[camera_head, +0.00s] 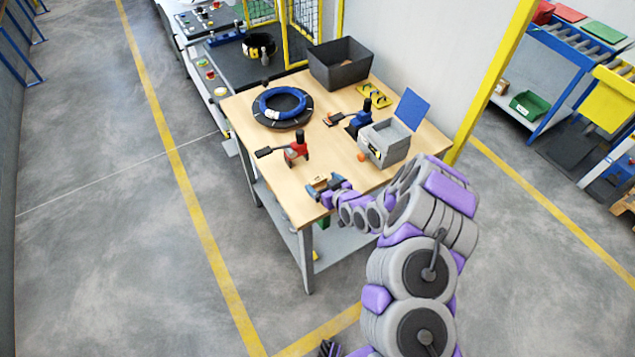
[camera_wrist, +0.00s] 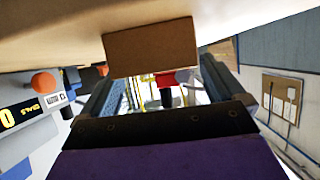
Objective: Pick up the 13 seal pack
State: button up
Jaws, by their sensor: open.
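A small brown cardboard box (camera_head: 319,181), likely the seal pack, sits near the front edge of the wooden table (camera_head: 285,185). It also shows in the wrist view (camera_wrist: 150,47) as a plain brown face, and no number can be read. My gripper (camera_head: 325,188) is at the box, low over the table edge. In the wrist view my gripper (camera_wrist: 158,88) is open, one finger on each side. The box lies ahead of and between the fingers; contact cannot be told.
A red-handled tool (camera_head: 297,147), a blue tool (camera_head: 360,118) and a grey box (camera_head: 385,143) with blue lid stand nearby. A blue-wrapped coil (camera_head: 283,104) and dark bin (camera_head: 340,65) are farther back.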

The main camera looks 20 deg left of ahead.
aim_at(318, 182)
jog(key=shift+x, duration=1.45)
jog(key=shift+s, duration=0.1)
jog(key=shift+c, duration=0.3)
jog(key=c, duration=1.2)
jog(key=shift+o, duration=0.2)
